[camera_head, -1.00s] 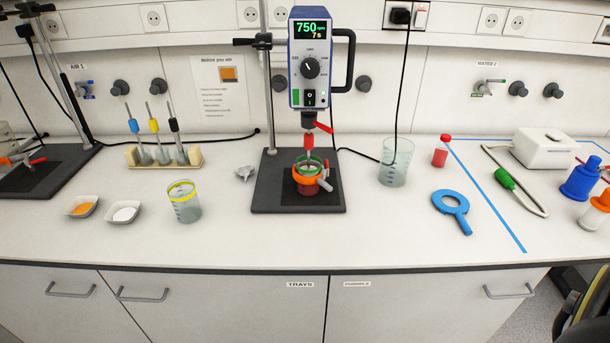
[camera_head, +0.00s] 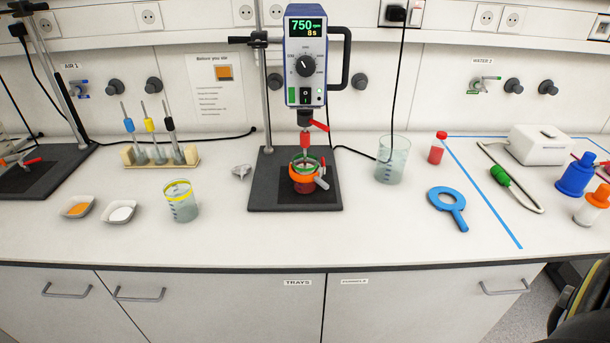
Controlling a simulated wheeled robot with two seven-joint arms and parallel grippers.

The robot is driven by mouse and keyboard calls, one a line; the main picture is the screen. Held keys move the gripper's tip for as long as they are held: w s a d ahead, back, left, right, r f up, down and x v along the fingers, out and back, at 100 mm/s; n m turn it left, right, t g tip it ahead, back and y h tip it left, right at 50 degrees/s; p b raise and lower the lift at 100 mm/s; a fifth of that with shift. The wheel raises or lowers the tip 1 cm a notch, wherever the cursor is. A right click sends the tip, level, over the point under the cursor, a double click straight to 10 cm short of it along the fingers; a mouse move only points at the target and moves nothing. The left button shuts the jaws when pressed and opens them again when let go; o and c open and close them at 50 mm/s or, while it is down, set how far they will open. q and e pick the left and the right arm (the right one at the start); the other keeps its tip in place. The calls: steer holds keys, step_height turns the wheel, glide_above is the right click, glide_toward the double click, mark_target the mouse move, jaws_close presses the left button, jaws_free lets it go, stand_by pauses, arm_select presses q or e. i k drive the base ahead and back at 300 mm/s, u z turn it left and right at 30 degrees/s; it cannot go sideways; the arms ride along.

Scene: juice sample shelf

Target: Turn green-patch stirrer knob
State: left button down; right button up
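The blue and white overhead stirrer (camera_head: 325,78) hangs on a stand at the middle back. Its display (camera_head: 305,28) reads 750 rpm and 8 s. The round black knob (camera_head: 306,65) sits below the display. A green patch (camera_head: 292,96) marks the lower left of the stirrer's face, beside a black switch (camera_head: 305,96). Below the stirrer, a vessel with red contents (camera_head: 303,186) stands on the black base plate, held by an orange ring (camera_head: 303,174). Neither of my grippers is in view.
A yellow-rimmed beaker (camera_head: 181,203) and two small dishes stand left of the base. A clear beaker (camera_head: 392,160), a red-capped bottle (camera_head: 437,150) and a blue ring tool (camera_head: 447,206) are to the right. The front counter strip is clear.

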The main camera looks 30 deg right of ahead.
mark_target(306, 67)
steer(key=u, duration=1.2)
steer(key=k, duration=1.05)
steer(key=z, duration=1.75)
steer(key=i, duration=0.5)
